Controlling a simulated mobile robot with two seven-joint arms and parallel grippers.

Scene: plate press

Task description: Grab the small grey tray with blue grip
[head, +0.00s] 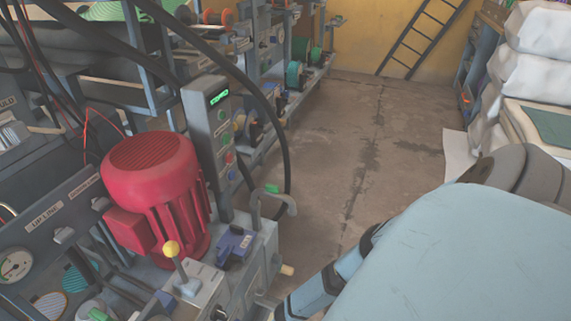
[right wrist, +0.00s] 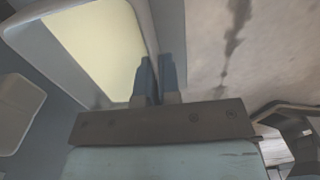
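I cannot make out a small grey tray with a blue grip for certain in either view. The right gripper cannot be seen in the head view, where a large pale-blue part of my own body fills the lower right. My left gripper is in neither view.
A machine with a red motor (head: 155,190), a control post (head: 212,140) and a yellow-knobbed lever (head: 172,250) stands at left. A small blue part (head: 235,245) sits on it. The floor (head: 345,150) is clear. White sacks (head: 535,70) are stacked at right.

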